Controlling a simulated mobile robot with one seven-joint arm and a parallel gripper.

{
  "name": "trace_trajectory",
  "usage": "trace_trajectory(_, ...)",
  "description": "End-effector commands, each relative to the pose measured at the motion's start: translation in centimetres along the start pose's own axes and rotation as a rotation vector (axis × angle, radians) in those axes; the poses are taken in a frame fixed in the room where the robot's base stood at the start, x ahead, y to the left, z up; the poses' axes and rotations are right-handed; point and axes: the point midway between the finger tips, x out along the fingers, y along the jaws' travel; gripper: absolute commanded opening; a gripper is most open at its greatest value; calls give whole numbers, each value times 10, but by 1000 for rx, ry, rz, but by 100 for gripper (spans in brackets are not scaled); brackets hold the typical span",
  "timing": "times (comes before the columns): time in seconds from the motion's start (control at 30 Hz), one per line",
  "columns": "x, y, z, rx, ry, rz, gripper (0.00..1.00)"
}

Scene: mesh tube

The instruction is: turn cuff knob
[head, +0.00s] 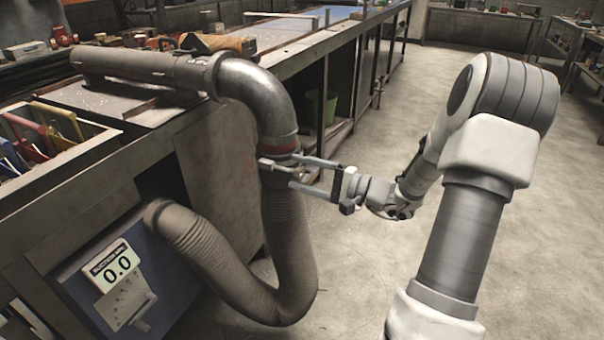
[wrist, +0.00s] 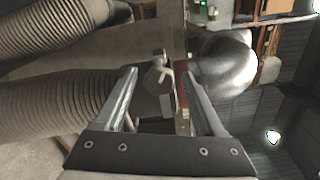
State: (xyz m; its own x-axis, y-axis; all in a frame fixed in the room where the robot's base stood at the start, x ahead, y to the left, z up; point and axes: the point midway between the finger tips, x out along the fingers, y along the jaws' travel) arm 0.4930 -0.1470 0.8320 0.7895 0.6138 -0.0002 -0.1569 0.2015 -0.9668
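The cuff (head: 279,160) joins the ribbed hose to the metal elbow pipe, just below a reddish band. In the wrist view the cuff knob (wrist: 158,78) is a small grey piece with a light bar on it. My gripper (head: 292,171) reaches the cuff from the right. In the wrist view its two fingers (wrist: 160,72) are spread, one on each side of the knob, with gaps visible between. I cannot tell whether either finger touches the cuff. In the head view the knob is small and partly hidden by the fingers.
The ribbed hose (head: 230,270) loops down to a blue box with a display (head: 117,268) reading 0.0. The elbow pipe (head: 255,85) runs left over the workbench (head: 225,130). A green bucket (head: 322,106) stands under the bench. The floor on the right is open.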

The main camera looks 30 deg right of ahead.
Motion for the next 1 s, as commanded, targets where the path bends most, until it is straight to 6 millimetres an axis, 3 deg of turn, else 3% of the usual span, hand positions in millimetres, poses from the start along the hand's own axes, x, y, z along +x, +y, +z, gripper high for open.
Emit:
trace_trajectory(0.23,-4,0,0,1,0,0,71)
trace_trajectory(0.37,-20,-1,0,2,3,0,71)
trace_trajectory(0.8,-125,-2,0,1,5,0,71)
trace_trajectory(1.0,-159,-1,0,1,1,-1,71)
